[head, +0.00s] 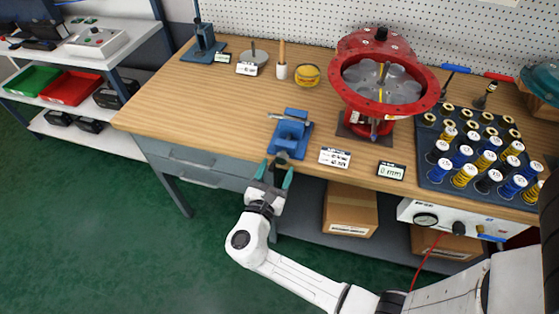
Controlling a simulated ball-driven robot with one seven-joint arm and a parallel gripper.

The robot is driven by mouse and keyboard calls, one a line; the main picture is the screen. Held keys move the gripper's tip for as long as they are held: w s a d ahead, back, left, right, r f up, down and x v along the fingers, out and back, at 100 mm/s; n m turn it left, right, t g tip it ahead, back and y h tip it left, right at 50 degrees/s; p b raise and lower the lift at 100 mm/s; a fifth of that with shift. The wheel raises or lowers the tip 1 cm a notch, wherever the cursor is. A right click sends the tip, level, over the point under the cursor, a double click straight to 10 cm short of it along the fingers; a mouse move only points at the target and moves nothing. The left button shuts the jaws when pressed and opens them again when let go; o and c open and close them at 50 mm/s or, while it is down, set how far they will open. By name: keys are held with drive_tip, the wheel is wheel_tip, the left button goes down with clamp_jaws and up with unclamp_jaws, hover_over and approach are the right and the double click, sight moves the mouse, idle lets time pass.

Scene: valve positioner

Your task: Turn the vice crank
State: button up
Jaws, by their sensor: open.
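In the head view, the blue vice (292,132) sits at the front edge of the wooden bench, left of the red valve. A dark crank part (282,158) shows at its front, facing my gripper. A grey piece lies across the top of the vice. My gripper (274,172) is just in front of the bench edge, open, with its two green fingers on either side of the dark crank part. I cannot tell whether the fingers touch it. The crank's lower part is hidden by the gripper.
The red valve positioner (425,100) stands right of the vice. Two small label displays (335,158) lie near the front edge. A dark tray (428,172) of coloured spools fills the bench's right. Drawers (190,160) are below the bench at left. The bench's left front is clear.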

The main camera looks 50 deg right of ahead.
sight(281, 161)
drive_tip(key=shift+x, duration=1.65)
drive_tip(key=c, duration=1.1)
drive_tip(key=shift+o, duration=0.2)
drive_tip(key=shift+f, duration=0.1)
